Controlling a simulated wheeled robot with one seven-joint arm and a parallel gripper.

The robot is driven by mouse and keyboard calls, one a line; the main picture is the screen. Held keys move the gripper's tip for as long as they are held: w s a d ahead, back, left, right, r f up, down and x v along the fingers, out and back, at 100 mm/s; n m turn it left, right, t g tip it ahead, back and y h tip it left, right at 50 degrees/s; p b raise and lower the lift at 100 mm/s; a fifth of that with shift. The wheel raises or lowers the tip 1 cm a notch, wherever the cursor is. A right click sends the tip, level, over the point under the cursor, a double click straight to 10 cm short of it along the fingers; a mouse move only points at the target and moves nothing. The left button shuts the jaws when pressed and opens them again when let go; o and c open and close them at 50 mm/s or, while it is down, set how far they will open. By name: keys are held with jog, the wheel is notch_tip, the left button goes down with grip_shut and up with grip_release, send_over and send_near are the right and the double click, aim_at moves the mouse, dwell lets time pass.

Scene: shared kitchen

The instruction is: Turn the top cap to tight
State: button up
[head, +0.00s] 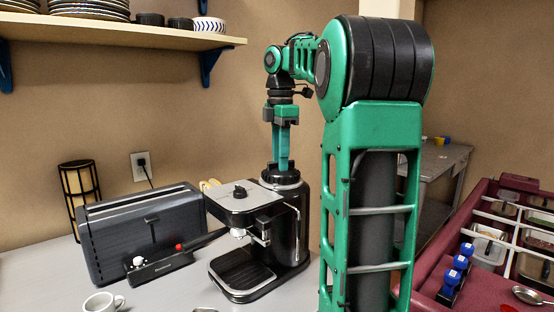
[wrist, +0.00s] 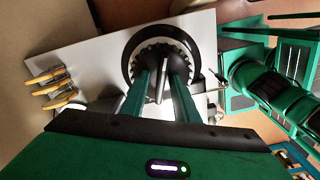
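The black top cap (head: 271,176) sits on the tall dark boiler of the coffee machine (head: 288,215). In the wrist view the cap (wrist: 151,55) has a toothed rim, a pale ring around it and a raised bar across its middle. My gripper (head: 281,165) points straight down with its green fingertips at the cap. In the wrist view my gripper (wrist: 162,80) has one finger on each side of the raised bar, with narrow gaps seeming to show between bar and fingers. Any tight mark on the cap is not readable.
A dark toaster (head: 145,230) stands left of the machine, with a white cup (head: 103,303) in front. A shelf with plates (head: 90,9) hangs at upper left. A red crate (head: 440,268) is at right.

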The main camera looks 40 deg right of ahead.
grip_shut()
jog(key=shift+m, duration=0.4)
jog(key=m, duration=0.2)
jog(key=shift+m, duration=0.3)
jog(key=m, duration=0.3)
jog(key=shift+m, duration=0.4)
jog(key=m, duration=0.3)
jog(key=shift+w, duration=0.1)
jog(key=shift+r+m, duration=0.25)
jog(key=shift+m, duration=1.45)
